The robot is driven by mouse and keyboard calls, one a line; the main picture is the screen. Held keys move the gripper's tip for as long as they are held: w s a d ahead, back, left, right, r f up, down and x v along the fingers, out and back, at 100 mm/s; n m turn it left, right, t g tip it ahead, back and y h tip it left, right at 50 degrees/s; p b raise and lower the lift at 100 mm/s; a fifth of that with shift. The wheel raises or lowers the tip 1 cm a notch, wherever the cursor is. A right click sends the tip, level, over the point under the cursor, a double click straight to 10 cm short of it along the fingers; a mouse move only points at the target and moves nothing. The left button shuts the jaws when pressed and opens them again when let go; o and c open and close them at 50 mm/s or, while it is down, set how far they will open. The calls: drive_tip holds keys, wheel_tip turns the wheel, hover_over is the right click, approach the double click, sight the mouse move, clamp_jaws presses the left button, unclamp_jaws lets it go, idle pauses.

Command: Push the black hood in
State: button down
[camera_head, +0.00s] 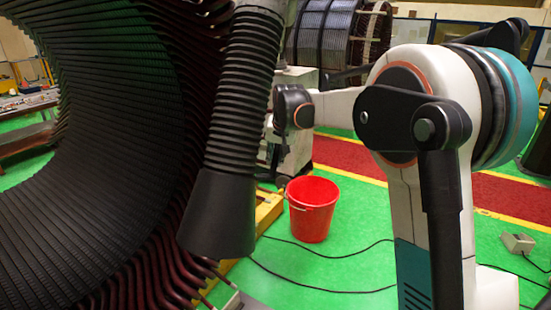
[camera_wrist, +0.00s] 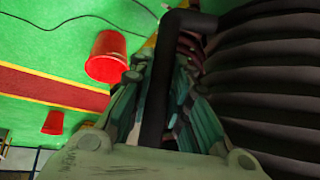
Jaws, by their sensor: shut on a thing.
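The black hood (camera_head: 218,215) is a flared cone at the lower end of a ribbed black hose (camera_head: 243,85). It hangs, slightly tilted, in front of the large stator ring's windings (camera_head: 120,150). The ribbed hose also fills the right side of the wrist view (camera_wrist: 270,60). In the wrist view, my gripper (camera_wrist: 160,85) has its teal fingers on both sides of a bent black bar (camera_wrist: 156,110) beside the hose and is shut on it. In the head view my arm reaches in from the right, and the hose hides my gripper.
A red bucket (camera_head: 312,212) stands on the green floor right of the hood. Dark cables (camera_head: 330,290) run across the floor near it. A yellow beam (camera_head: 268,210) lies behind the hood. A second wound ring (camera_head: 335,38) stands at the back.

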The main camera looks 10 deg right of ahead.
drive_tip(key=w+d+f+b, duration=0.1)
drive_tip(key=w+d+f, duration=0.1)
drive_tip(key=w, duration=0.4)
drive_tip(key=w+d+f+t+b, duration=0.1)
drive_tip(key=w+d+f, duration=0.2)
drive_tip(key=w, duration=0.4)
drive_tip(key=shift+w+f, duration=0.25)
drive_tip(key=shift+f, duration=0.35)
drive_tip(key=c, duration=1.7)
unclamp_jaws()
drive_tip(key=shift+b, duration=0.3)
drive_tip(key=shift+o, duration=1.1)
drive_tip(key=shift+w+f, duration=0.1)
drive_tip(key=shift+r, duration=0.2)
drive_tip(key=v, duration=1.2)
drive_tip(key=shift+s+a+f, duration=0.2)
drive_tip(key=shift+a, duration=0.05)
